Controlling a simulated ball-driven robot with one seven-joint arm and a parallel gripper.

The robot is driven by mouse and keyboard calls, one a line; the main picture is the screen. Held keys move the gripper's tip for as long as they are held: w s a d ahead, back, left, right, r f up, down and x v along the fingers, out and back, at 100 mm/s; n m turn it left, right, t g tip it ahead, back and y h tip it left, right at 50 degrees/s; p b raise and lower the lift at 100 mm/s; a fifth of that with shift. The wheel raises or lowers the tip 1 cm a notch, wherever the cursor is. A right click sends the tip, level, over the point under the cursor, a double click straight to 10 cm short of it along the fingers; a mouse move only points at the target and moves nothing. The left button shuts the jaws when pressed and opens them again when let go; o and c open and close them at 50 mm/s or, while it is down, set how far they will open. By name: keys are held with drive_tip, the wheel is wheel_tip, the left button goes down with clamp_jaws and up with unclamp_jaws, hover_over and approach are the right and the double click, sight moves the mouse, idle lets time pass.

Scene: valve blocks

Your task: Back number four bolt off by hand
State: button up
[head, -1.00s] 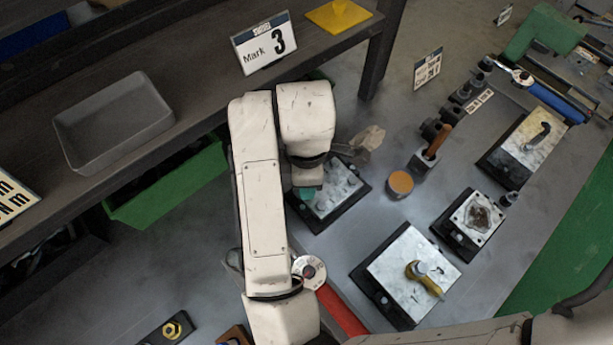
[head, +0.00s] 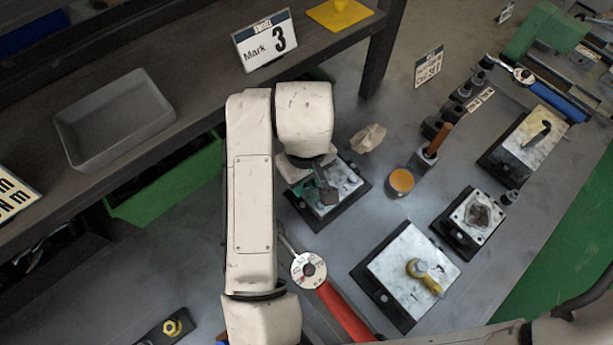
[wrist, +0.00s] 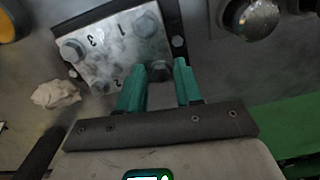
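A pale metal valve block (head: 350,181) sits on a dark base below my arm in the head view. In the wrist view the block's top (wrist: 105,52) bears painted numbers 3, 1 and 2 beside bolt heads, including one by the 3 (wrist: 71,49) and one by the 1 (wrist: 145,26). No number 4 is readable. My gripper (wrist: 161,66) has green fingers set apart over the block's near right corner. A bolt head (wrist: 159,72) shows between the fingertips, partly covered by the left finger. I cannot tell whether either finger touches it.
A dial wrench with a red handle (head: 341,311) lies beside my arm. A crumpled pale rag (head: 368,138) and an orange-topped round tin (head: 401,181) stand near the block. Another plate with a yellow piece (head: 389,272) is at lower right. A shelf with a grey tray (head: 115,118) is at left.

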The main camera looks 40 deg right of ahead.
drive_tip(key=shift+m, duration=0.8)
clamp_jaws()
drive_tip(key=n, duration=0.4)
drive_tip(key=shift+d+n, duration=0.15)
drive_tip(key=shift+n, duration=0.15)
drive_tip(key=n, duration=1.1)
drive_tip(key=shift+w+d, duration=0.1)
drive_tip(key=shift+w, duration=0.05)
drive_tip(key=n, duration=0.6)
drive_tip(key=shift+w, duration=0.1)
